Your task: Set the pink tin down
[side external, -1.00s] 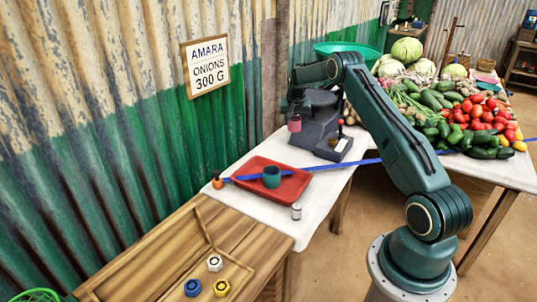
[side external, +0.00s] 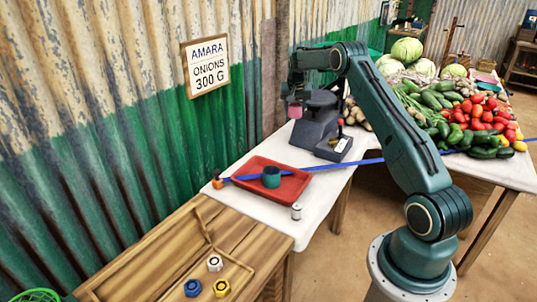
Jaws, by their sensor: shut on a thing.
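The pink tin (side external: 295,111) hangs in my gripper (side external: 296,100), which is shut on it. My gripper points down, and the tin is in the air beside the left part of the dark grey balance (side external: 316,128). From this angle I cannot tell whether the tin is over the balance or in front of it. The finger details are small and dark.
A red tray (side external: 290,191) on the white-topped table (side external: 250,207) holds a teal cup (side external: 271,177). A blue strip (side external: 330,166) crosses the tray. A small orange-red object (side external: 217,183) and a metal cylinder (side external: 296,211) stand nearby. Vegetables (side external: 470,120) fill the back right.

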